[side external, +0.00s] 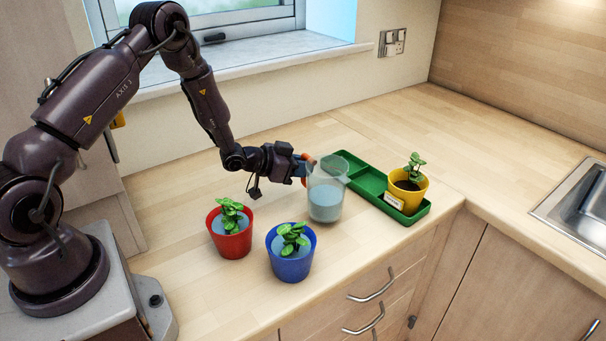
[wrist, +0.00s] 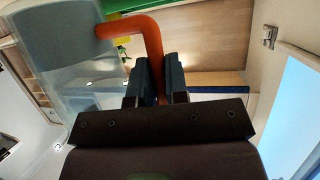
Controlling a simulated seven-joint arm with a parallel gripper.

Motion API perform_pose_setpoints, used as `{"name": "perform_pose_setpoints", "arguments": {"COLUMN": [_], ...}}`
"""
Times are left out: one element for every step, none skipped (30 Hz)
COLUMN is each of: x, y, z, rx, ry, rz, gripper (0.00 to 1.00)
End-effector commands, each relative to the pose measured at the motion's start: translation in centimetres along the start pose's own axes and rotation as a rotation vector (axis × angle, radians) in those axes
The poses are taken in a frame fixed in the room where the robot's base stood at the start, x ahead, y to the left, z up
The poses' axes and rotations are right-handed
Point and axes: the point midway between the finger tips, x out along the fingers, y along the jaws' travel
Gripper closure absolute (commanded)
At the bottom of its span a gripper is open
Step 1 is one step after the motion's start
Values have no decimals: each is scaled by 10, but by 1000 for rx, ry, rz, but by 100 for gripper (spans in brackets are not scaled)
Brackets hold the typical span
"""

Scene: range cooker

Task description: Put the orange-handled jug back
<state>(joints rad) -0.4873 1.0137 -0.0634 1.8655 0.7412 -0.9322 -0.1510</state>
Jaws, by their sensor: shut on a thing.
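The clear jug (side external: 326,196) holds greyish-blue liquid and looks upright in the side external view. Its orange handle (side external: 308,163) is partly hidden by my gripper (side external: 303,167), which is shut on it. In the wrist view the jug (wrist: 65,45) fills the upper left, and its orange handle (wrist: 150,45) runs down between the two fingers of my gripper (wrist: 158,80). The jug is beside the near-left edge of the green tray (side external: 362,178). I cannot tell whether its base touches the worktop.
A yellow pot (side external: 407,192) with a plant and label stands in the tray's right end; the tray's left part looks empty. A red pot (side external: 231,240) and a blue pot (side external: 290,260) with plants stand in front. The sink (side external: 580,212) is far right.

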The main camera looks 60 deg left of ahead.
Motion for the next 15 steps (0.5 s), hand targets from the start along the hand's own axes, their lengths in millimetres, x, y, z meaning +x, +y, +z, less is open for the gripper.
{"name": "perform_pose_setpoints", "arguments": {"x": [4, 5, 6, 7, 8, 8, 8, 8, 8, 8, 8, 8, 8, 8, 9], "y": [0, 0, 0, 0, 0, 0, 0, 0, 0, 0, 0, 0, 0, 0, 0], "z": [7, 10, 13, 15, 16, 16, 16, 16, 16, 16, 16, 16, 16, 17, 18], "rx": [-2, -2, -2, -2, -2, -1, 0, 0, 0, 0, 0, 0, -1, -1, -1], "ry": [2, 2, 3, 4, 4, 5, 5, 5, 5, 5, 5, 5, 4, 4, 4], "rz": [1, 1, 0, 0, 0, 0, -1, -1, -1, -1, -1, -1, 0, 0, 0], "gripper": [100, 100, 100, 100, 100, 100, 100, 100, 100, 100, 100, 100, 100, 100, 100]}}
